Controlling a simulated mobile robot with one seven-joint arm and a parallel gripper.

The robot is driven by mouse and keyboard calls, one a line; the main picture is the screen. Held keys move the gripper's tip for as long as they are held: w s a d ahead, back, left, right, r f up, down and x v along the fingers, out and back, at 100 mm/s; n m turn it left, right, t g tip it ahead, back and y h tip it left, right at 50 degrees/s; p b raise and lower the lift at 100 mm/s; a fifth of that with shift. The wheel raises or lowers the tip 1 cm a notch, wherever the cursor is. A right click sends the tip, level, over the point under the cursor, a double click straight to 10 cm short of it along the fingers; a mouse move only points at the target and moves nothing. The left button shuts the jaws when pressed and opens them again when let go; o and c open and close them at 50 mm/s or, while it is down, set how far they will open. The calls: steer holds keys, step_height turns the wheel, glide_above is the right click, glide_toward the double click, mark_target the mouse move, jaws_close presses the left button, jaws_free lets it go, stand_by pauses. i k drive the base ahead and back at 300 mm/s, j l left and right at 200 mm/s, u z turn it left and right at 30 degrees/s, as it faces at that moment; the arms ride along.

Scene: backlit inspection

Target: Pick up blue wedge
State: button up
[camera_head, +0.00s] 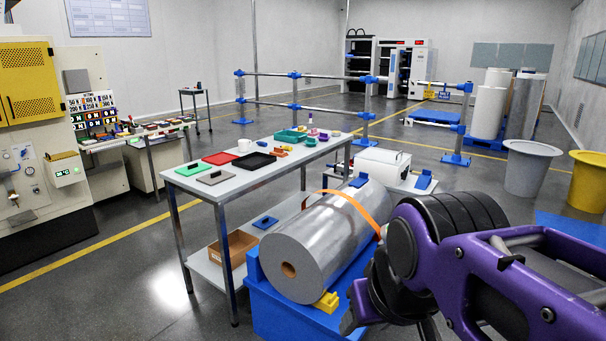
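I cannot tell for certain which blue piece is the blue wedge. A small blue piece with a raised part (424,180) sits by the white box, right of the large grey roll. Another small blue piece (359,181) shows at the far top end of the roll. A flat blue piece with a dark raised part (265,221) lies on the table's lower shelf. My purple and black arm fills the lower right. My gripper (388,318) points down at the bottom edge, partly cut off and dark. Its opening is unclear, and no held object shows.
The grey roll (318,243) lies on a blue cradle (275,312) with a yellow block (327,302) at its front. The grey table (203,187) left of it holds trays and several small items. An open cardboard box (236,246) is below. Grey floor is clear at left.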

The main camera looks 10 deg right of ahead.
mark_target(424, 179)
steer(key=i+l, duration=0.2)
steer(key=l, duration=0.2)
steer(key=i+l+u, duration=0.1)
steer(key=l, duration=0.25)
steer(key=i+l+u, duration=0.1)
steer(key=l, duration=0.3)
steer(key=i+l, duration=0.25)
steer(key=l, duration=0.15)
steer(key=i+l+u, duration=0.1)
steer(key=l, duration=0.3)
steer(key=i+l, duration=0.2)
steer(key=l, duration=0.25)
steer(key=i+l+u, duration=0.15)
steer(key=l, duration=0.25)
steer(key=i+l+u, duration=0.1)
steer(key=l, duration=0.35)
steer(key=i+l, duration=0.2)
steer(key=l, duration=0.25)
steer(key=i+l+u, duration=0.15)
steer(key=l, duration=0.3)
steer(key=i+l, duration=0.15)
steer(key=l, duration=0.3)
steer(key=i+l+u, duration=0.15)
steer(key=l, duration=0.3)
steer(key=i+l, duration=0.1)
steer(key=l, duration=0.35)
steer(key=i+l+u, duration=0.15)
steer(key=l, duration=0.35)
steer(key=k, duration=0.05)
